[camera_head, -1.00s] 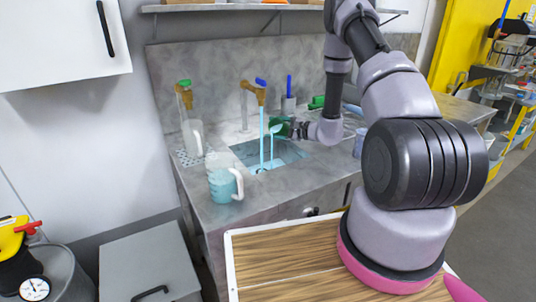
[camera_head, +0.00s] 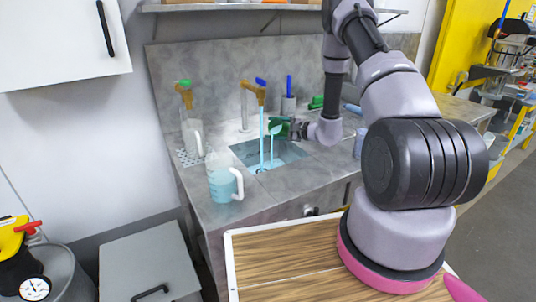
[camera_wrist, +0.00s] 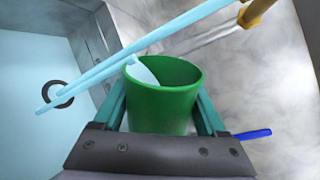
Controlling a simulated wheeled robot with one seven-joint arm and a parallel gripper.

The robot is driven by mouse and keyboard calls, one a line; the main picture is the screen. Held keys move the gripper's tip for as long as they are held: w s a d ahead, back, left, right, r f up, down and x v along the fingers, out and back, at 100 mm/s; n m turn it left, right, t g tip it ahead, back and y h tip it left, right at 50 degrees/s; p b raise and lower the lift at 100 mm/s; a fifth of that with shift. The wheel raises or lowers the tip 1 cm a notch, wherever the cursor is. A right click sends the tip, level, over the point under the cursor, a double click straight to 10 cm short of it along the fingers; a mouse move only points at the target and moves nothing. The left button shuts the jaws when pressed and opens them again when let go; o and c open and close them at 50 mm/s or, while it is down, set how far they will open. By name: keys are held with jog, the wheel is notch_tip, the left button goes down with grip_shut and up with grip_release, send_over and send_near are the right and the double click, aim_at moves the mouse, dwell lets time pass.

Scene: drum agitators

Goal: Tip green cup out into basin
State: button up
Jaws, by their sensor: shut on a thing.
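The green cup (camera_head: 282,128) is in my gripper (camera_head: 292,129), above the basin (camera_head: 290,150) in the counter. In the wrist view the green cup (camera_wrist: 165,107) sits between my two teal fingers (camera_wrist: 162,118), which are shut on it. The cup is tilted, with pale blue liquid at its lip. A thin pale blue stream runs from the lip down into the basin. The basin (camera_wrist: 35,100) with its dark drain ring fills the left of the wrist view.
A brass tap (camera_head: 256,92) with a blue handle runs a second pale blue stream into the basin, close beside the cup. A blue measuring jug (camera_head: 222,184) stands at the counter's front left. A white jug (camera_head: 192,138) is under a green-handled tap (camera_head: 184,92).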

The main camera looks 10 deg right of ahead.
jog(key=shift+r+n, duration=0.3)
jog(key=shift+n, duration=0.3)
dwell(1.0)
jog(key=shift+s+a+f+n+h, duration=0.15)
jog(key=shift+f+n+h, duration=0.3)
jog(key=shift+n, duration=0.25)
dwell(1.1)
jog(key=shift+s+a+f+n+t+h+p, duration=0.3)
jog(key=shift+s+a+f+n, duration=0.1)
jog(key=shift+a+f+n, duration=0.25)
dwell(1.2)
jog(key=shift+s+f+n+p, duration=0.1)
jog(key=shift+f+n+p, duration=0.2)
jog(key=shift+n, duration=0.45)
dwell(0.8)
jog(key=shift+w+d+r+m, duration=0.25)
jog(key=shift+d+r+m, duration=0.05)
jog(key=shift+r+m, duration=0.35)
jog(key=shift+w+d+r+m, duration=0.15)
jog(key=shift+m, duration=0.3)
